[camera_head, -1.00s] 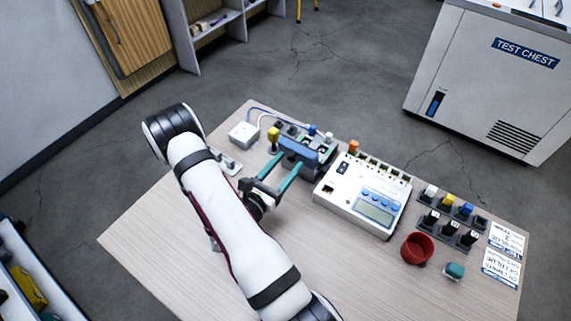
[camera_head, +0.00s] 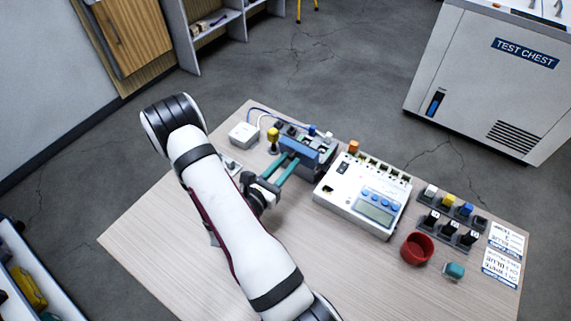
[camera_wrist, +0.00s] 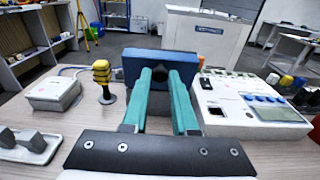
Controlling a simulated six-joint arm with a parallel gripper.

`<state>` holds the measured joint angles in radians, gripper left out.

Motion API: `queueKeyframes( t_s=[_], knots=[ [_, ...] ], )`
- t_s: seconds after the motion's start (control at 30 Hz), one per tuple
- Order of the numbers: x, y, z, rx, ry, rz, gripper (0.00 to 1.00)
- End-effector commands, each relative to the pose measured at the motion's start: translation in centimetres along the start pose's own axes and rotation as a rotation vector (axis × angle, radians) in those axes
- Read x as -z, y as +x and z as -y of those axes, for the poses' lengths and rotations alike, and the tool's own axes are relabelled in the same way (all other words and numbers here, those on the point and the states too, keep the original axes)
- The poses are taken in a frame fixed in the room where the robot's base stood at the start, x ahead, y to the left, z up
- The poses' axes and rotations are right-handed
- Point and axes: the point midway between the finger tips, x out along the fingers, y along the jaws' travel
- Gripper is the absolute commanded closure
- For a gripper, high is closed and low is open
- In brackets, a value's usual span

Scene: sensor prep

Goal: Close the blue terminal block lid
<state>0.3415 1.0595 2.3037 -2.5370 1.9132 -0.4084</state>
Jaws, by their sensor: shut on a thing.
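The blue lid (camera_head: 304,155) is on the terminal block (camera_head: 318,143) at the back middle of the table. In the wrist view the lid (camera_wrist: 135,65) shows as a broad blue face straight ahead, standing roughly upright, and it hides the block behind it. The block's top still shows beyond the lid in the head view. My gripper (camera_head: 290,163) comes from the front left with its teal fingers close together. In the wrist view its fingertips (camera_wrist: 162,76) meet the middle of the lid, shut on it. The exact part gripped is hidden between the fingertips.
A white meter box (camera_head: 350,190) stands close on the right. A yellow-topped post (camera_wrist: 102,80) and a white box (camera_wrist: 53,93) stand on the left. A red cup (camera_head: 417,249) and a teal block (camera_head: 455,271) lie farther right.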

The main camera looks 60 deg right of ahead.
Motion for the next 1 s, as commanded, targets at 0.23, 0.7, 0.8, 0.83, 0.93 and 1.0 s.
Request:
queueKeyframes(
  t_s=[0.23, 0.7, 0.8, 0.83, 0.93, 1.0],
  knots=[
    [-1.3, 0.9, 0.0, 0.002, 0.006, -0.183, 1.00],
    [-2.8, 3.5, 0.1, 0.003, 0.010, -0.589, 1.00],
    [-2.9, 4.0, 0.1, 0.003, 0.008, -0.657, 1.00],
    [-2.9, 4.1, 0.1, 0.003, 0.008, -0.675, 1.00],
    [-3.0, 4.5, 0.0, 0.002, 0.007, -0.727, 1.00],
    [-3.0, 4.6, 0.0, 0.001, 0.006, -0.758, 1.00]
  ],
)
